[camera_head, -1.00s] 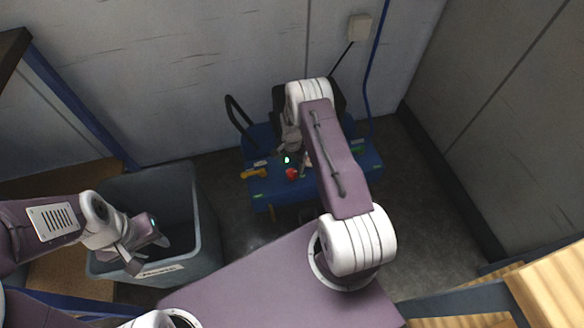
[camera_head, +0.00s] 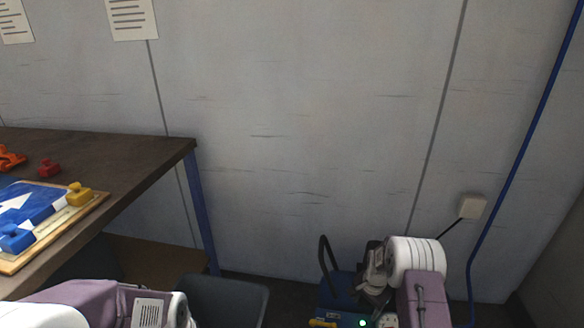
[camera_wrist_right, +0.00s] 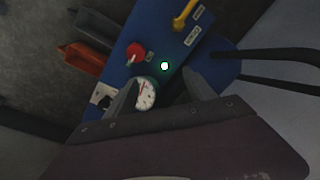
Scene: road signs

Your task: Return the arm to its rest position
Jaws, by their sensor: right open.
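My right arm shows at the lower right of the head view, with its white wrist joint and purple link. My right gripper (camera_head: 372,290) is over a blue machine (camera_head: 338,290). In the wrist view the gripper's two fingers (camera_wrist_right: 162,88) are spread apart with nothing held between them. Beyond them is the machine's blue panel (camera_wrist_right: 178,52), with a red knob (camera_wrist_right: 135,52), a lit green lamp (camera_wrist_right: 164,66), a round gauge (camera_wrist_right: 146,95) and a yellow handle (camera_wrist_right: 184,14). My left arm enters at the lower left of the head view; its gripper is out of frame.
A dark table (camera_head: 130,150) at the left bears a blue and white sign board (camera_head: 40,205) with yellow and blue pieces, and red and orange pieces behind. A grey bin (camera_head: 235,296) stands between the arms. A black hose loop rises from the machine, near the wall.

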